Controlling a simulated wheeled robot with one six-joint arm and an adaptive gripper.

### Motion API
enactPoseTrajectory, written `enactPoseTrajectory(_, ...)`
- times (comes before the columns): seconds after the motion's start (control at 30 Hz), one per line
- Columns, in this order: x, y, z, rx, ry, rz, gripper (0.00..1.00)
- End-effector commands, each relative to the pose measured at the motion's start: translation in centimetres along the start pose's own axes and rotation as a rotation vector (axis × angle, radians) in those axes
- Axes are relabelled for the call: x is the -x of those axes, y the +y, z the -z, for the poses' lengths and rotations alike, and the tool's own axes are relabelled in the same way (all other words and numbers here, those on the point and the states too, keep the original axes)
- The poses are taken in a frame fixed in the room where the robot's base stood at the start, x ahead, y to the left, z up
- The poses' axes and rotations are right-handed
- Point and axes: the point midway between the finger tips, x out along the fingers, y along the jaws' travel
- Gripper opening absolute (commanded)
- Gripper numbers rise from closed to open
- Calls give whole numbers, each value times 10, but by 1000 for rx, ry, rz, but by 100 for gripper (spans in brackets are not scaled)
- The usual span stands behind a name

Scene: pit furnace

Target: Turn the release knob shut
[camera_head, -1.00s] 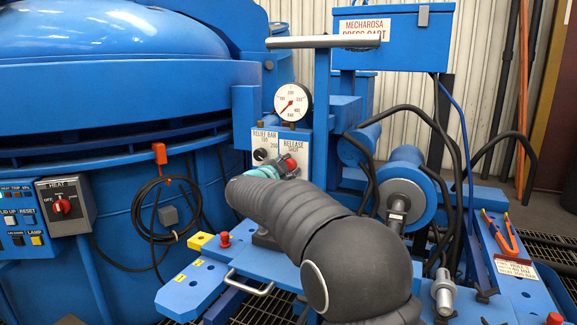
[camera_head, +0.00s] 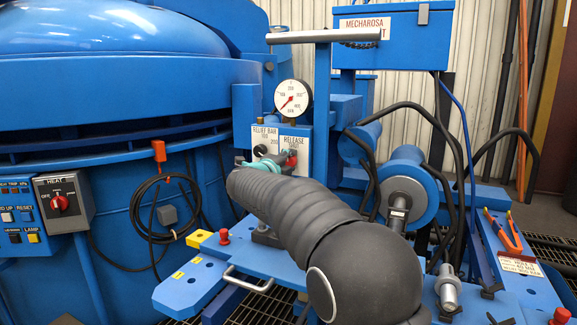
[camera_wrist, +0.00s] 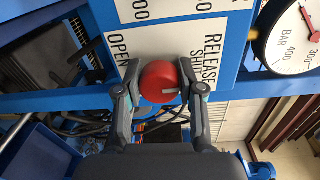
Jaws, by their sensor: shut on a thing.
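The red release knob (camera_wrist: 158,82) sits on a white label plate (camera_wrist: 165,25) marked RELEASE, SHUT and OPEN. My gripper (camera_wrist: 160,88) is shut on the knob, one finger on each side. In the head view the knob (camera_head: 291,158) shows small at the front of the panel, with my teal and dark fingers (camera_head: 276,165) around it. My wrist hides part of the panel's lower area.
A pressure gauge (camera_head: 293,99) stands just above the panel. A black relief knob (camera_head: 262,152) is left of the release knob. A grey bar handle (camera_head: 325,36) crosses above. A blue cylinder and black hoses (camera_head: 462,150) are to the right.

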Motion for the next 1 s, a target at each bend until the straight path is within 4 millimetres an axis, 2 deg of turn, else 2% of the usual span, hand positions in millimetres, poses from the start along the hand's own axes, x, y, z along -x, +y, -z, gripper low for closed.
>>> enactPoseTrajectory(0.23,0,1,0,-62,-2,-1,3)
enactPoseTrajectory(0.7,0,1,0,-75,-3,-2,3)
enactPoseTrajectory(0.73,0,1,0,-74,-3,-2,43)
enactPoseTrajectory(0.8,0,1,0,-74,-3,-2,61)
enactPoseTrajectory(0.83,0,1,0,-74,-3,-2,64)
enactPoseTrajectory(1.0,0,0,0,-74,-3,-2,64)
